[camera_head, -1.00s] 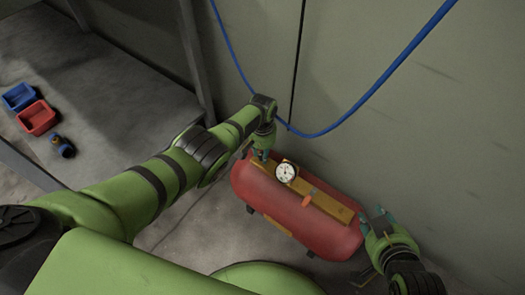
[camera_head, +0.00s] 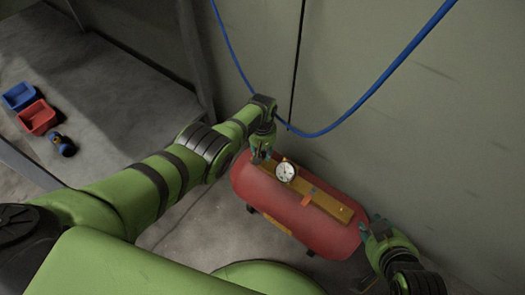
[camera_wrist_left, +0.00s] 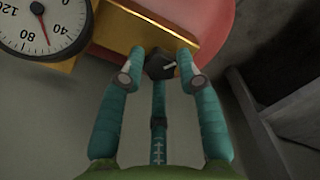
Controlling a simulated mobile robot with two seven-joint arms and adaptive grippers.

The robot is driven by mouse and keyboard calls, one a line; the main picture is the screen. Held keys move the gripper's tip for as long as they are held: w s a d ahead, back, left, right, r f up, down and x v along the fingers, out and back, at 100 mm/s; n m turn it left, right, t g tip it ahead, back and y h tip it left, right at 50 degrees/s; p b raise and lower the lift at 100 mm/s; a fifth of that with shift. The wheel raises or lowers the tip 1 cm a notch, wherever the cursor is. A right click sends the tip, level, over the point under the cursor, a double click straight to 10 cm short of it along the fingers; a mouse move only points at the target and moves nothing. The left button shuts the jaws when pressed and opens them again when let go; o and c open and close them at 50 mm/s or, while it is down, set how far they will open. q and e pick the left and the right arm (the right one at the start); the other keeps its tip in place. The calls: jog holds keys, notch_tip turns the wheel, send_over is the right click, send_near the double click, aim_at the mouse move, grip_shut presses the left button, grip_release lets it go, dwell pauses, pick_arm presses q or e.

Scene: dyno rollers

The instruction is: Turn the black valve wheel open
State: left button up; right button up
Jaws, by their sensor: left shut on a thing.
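The black valve wheel (camera_wrist_left: 160,64) sits at the end of the brass-coloured bar (camera_wrist_left: 150,32) on the red tank, between the fingertips of my left gripper (camera_wrist_left: 161,68) in the left wrist view. That gripper is shut on it, one finger on each side. In the head view my left gripper (camera_head: 260,156) points down at the tank's left end and hides the wheel. My right gripper (camera_head: 371,229) is beside the tank's right end; its finger opening is too small to judge.
The red tank (camera_head: 295,215) stands on the floor by the wall, with a white pressure gauge (camera_head: 285,172) on its bar. A blue hose (camera_head: 350,117) hangs on the wall. Blue (camera_head: 19,96) and red (camera_head: 37,117) bins are on a grey surface at left.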

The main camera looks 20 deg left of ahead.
pick_arm(q)
jog(key=shift+f, duration=0.1)
jog(key=o, duration=1.1)
jog(key=shift+o, duration=0.2)
jog(key=shift+w+r, duration=0.1)
jog(key=shift+r, duration=0.7)
notch_tip(320, 180, up, 10)
jog(key=shift+r, duration=0.25)
